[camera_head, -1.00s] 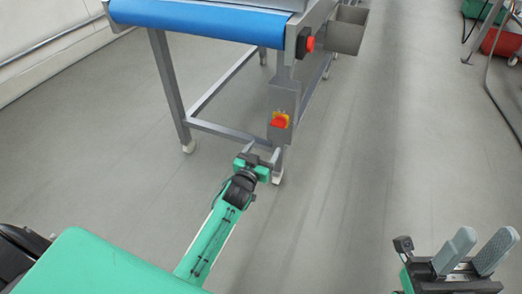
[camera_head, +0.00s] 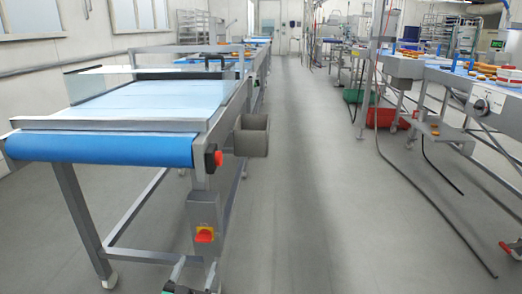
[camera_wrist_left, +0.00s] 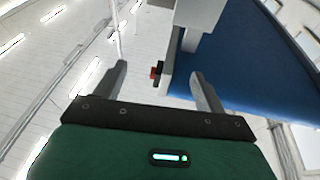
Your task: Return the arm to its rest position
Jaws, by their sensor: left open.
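My left gripper (camera_head: 188,288) shows only in part at the bottom edge of the head view, just below the switch box on the conveyor's leg. In the left wrist view its two grey fingers (camera_wrist_left: 158,74) stand apart with nothing held between them. The rest of the left arm is out of the head view. My right gripper is in neither view.
The conveyor with its blue belt end (camera_head: 105,149) stands at the left, with a red stop button (camera_head: 214,159) and a grey bin (camera_head: 251,137). The grey aisle floor (camera_head: 310,200) is clear. Red crates (camera_head: 382,118) and another line stand at right.

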